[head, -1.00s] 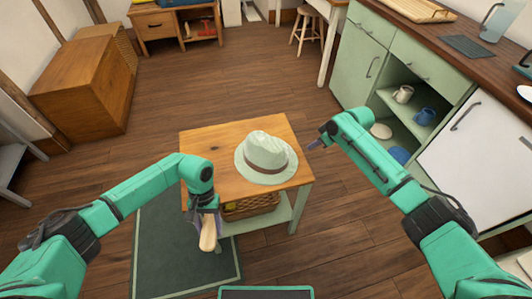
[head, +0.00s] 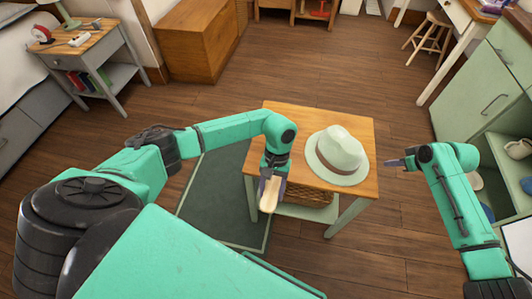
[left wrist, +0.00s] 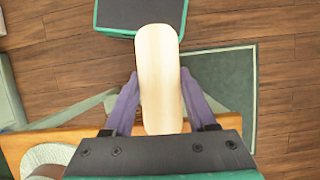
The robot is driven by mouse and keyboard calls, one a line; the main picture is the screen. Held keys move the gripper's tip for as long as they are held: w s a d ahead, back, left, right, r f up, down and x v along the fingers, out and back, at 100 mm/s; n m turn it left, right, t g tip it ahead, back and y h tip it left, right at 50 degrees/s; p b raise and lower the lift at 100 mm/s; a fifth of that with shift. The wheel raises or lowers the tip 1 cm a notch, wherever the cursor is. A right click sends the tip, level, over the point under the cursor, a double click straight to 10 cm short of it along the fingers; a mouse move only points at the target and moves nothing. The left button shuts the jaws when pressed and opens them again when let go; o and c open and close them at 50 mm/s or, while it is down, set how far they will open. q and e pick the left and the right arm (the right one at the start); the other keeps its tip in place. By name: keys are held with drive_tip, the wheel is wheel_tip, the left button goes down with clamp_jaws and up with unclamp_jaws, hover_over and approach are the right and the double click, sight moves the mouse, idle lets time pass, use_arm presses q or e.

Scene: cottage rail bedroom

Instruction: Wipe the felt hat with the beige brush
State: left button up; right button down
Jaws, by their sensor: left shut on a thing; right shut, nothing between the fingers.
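The pale green felt hat (head: 341,152) with a brown band sits upright on the right part of the small wooden table (head: 290,122). My left gripper (head: 270,185) is shut on the beige brush (head: 268,196), in front of the table's front edge and left of the hat, apart from it. In the left wrist view the brush (left wrist: 160,80) lies between the two purple fingers, and its bristles are hidden. Part of the hat's brim (left wrist: 48,155) shows at lower left there. My right gripper (head: 396,163) is shut and empty, right of the table.
A wicker basket (head: 305,195) is on the table's lower shelf. A dark green rug (head: 215,190) lies left of the table. A green cabinet (head: 490,90) stands at the right, a wooden chest (head: 197,42) at the back left. Bare floor lies behind the table.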

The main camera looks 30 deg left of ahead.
use_arm(q)
drive_tip(key=w+d+r+n+h, duration=0.1)
drive_tip(key=w+n, duration=0.1)
drive_tip(key=w+d+r+n+t, duration=0.1)
drive_tip(key=w+d+r+n, duration=0.1)
drive_tip(key=w+n, duration=0.1)
drive_tip(key=w+d+r+n+h, duration=0.1)
drive_tip(key=w+d+r+n, duration=0.1)
drive_tip(key=w, duration=0.1)
drive_tip(key=shift+w+h, duration=0.25)
drive_tip(key=shift+h, duration=0.05)
drive_tip(key=w+d+r+n+t, duration=0.2)
drive_tip(key=w+d+r+n, duration=0.2)
drive_tip(key=w+n, duration=0.15)
wheel_tip(320, 180, up, 8)
drive_tip(key=r+n+t, duration=0.1)
drive_tip(key=n+t, duration=0.3)
drive_tip(key=n, duration=0.8)
hover_over(347, 138)
drive_tip(key=shift+s+a+f, duration=0.1)
drive_tip(key=shift+a+f, duration=0.05)
drive_tip(key=shift+f, duration=0.9)
drive_tip(key=shift+s+a+f, duration=0.1)
drive_tip(key=shift+a+f, duration=0.05)
drive_tip(key=shift+f, duration=0.95)
drive_tip(key=shift+a+f, duration=0.15)
drive_tip(key=shift+f, duration=0.9)
drive_tip(key=shift+f, duration=1)
